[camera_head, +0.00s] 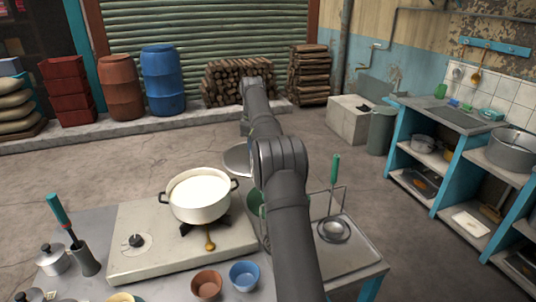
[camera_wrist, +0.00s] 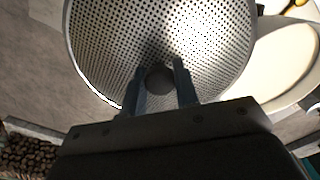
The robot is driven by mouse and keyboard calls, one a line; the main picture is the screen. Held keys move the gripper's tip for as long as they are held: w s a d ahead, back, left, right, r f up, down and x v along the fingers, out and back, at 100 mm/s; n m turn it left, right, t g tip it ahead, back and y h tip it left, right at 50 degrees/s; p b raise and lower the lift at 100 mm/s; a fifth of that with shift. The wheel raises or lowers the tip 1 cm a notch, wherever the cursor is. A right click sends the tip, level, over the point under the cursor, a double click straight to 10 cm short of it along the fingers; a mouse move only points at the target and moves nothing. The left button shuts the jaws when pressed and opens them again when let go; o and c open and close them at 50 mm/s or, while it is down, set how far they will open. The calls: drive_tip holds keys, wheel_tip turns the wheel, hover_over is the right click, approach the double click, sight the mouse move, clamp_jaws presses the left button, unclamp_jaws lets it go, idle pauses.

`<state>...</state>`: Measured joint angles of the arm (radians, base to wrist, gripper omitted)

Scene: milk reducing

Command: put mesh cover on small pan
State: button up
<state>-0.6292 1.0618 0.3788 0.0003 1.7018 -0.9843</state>
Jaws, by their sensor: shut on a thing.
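The mesh cover (camera_wrist: 215,35) is a round perforated metal disc with a dark knob (camera_wrist: 160,80) at its centre. My gripper (camera_wrist: 159,66) is shut on that knob. In the head view a part of the cover (camera_head: 237,158) shows behind my arm, off the far right side of the pan; my arm hides the rest and the gripper. The white pan (camera_head: 200,208) has two dark handles and holds white milk. It stands on the stove, uncovered. In the wrist view the pan's milk (camera_wrist: 285,58) shows at the right, partly behind the cover's edge.
The stove (camera_head: 140,215) has a dark knob at its left. A brown cup (camera_head: 207,284) and a blue cup (camera_head: 245,275) stand in front. A lidded pot (camera_head: 52,260) and a green-handled tool (camera_head: 62,215) are at left.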

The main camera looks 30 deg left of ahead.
drive_tip(key=s+a+r+n, duration=0.25)
drive_tip(key=s+a, duration=0.25)
drive_tip(key=s, duration=0.5)
drive_tip(key=s+a+r+n, duration=0.25)
drive_tip(key=s+a, duration=0.25)
drive_tip(key=s, duration=0.5)
wheel_tip(320, 180, down, 6)
drive_tip(key=shift+w+f+m, duration=0.15)
drive_tip(key=shift+f+m, duration=0.05)
drive_tip(key=shift+m, duration=0.2)
drive_tip(key=shift+a+f, duration=0.1)
drive_tip(key=shift+f, duration=0.5)
drive_tip(key=o, duration=1.1)
wheel_tip(320, 180, up, 17)
drive_tip(key=shift+r, duration=0.2)
drive_tip(key=shift+f, duration=0.1)
wheel_tip(320, 180, down, 17)
drive_tip(key=shift+f, duration=0.15)
